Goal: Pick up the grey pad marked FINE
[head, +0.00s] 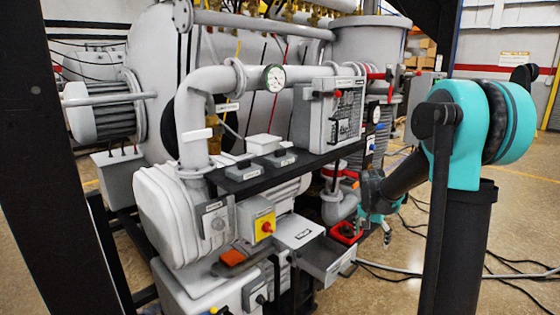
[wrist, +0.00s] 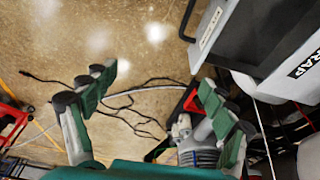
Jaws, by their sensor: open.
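Two dark grey pads, one at left (head: 243,171) and one at right (head: 280,158), lie side by side on the black shelf (head: 318,157) in the head view. Each carries a small label, too small to read, so I cannot tell which is marked FINE. My gripper (wrist: 158,88) is open and empty in the wrist view, its green-padded fingers spread over the floor. In the head view my gripper (head: 380,215) hangs low, right of the shelf and below it, well apart from the pads. My wrist view shows neither pad.
White blocks (head: 263,143) stand behind the pads. A grey box with a gauge grid (head: 338,112) stands at the shelf's right end. A grey box lettered "RAP" (wrist: 270,45) fills the wrist view's upper right.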

